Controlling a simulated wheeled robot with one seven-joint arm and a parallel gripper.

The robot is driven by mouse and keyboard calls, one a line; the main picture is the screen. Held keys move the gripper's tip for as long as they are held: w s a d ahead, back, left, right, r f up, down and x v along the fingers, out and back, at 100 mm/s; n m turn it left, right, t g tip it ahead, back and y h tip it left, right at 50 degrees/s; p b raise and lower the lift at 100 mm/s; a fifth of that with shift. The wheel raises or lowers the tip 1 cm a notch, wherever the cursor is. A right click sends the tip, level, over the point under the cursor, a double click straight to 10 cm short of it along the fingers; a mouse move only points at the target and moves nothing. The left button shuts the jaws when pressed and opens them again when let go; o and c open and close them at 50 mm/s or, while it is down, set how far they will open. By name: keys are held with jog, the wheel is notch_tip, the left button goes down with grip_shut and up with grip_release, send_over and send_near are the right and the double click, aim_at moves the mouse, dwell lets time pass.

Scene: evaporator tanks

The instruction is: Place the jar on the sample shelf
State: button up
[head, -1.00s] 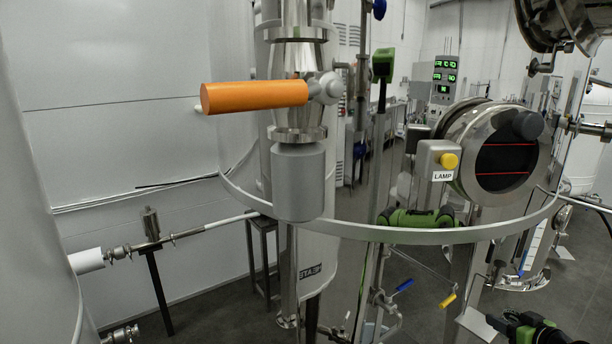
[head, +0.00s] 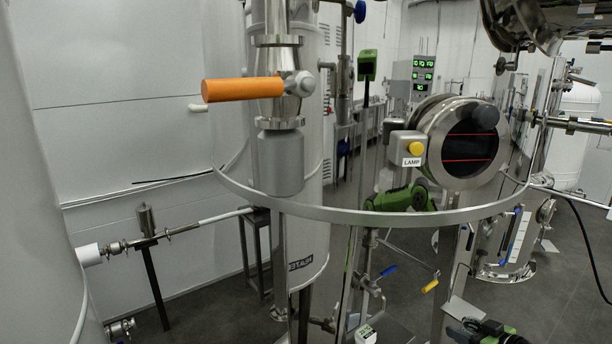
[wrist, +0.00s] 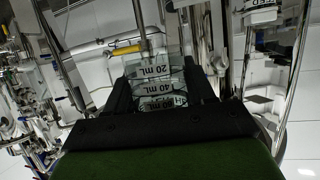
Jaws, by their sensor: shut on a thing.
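A clear glass jar (wrist: 152,72) with black volume marks, 20 ML and 40 ML among them, shows in the wrist view. My gripper (wrist: 157,88) is shut on it, with a dark finger on each side. The jar's lower part is partly hidden by the gripper body. In the head view, a small white labelled thing (head: 366,335) shows at the bottom edge; I cannot tell whether it is the jar. A small grey plate (head: 462,309) stands low at the right; I cannot tell whether it is the sample shelf.
A curved metal rail (head: 350,215) runs across the head view. A steel column with an orange handle (head: 243,89) stands at the left. A round sight port (head: 470,145) and a LAMP box (head: 408,149) stand at the right. Blue and yellow valve handles (head: 430,286) are below. Dark floor shows at the right.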

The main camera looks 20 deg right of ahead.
jog(key=w+a+n+g+y+p, duration=0.1)
jog(key=a+n+y, duration=0.4)
jog(key=a, duration=1.6)
jog(key=w+a+n+g+y+p, duration=0.2)
jog(key=w+a+n+g+y, duration=0.1)
jog(key=a, duration=1.7)
jog(key=shift+a+r+n+g+y, duration=0.35)
jog(key=shift+n+g+y, duration=0.35)
jog(key=shift+n+y, duration=0.2)
jog(key=shift+d+f, duration=0.15)
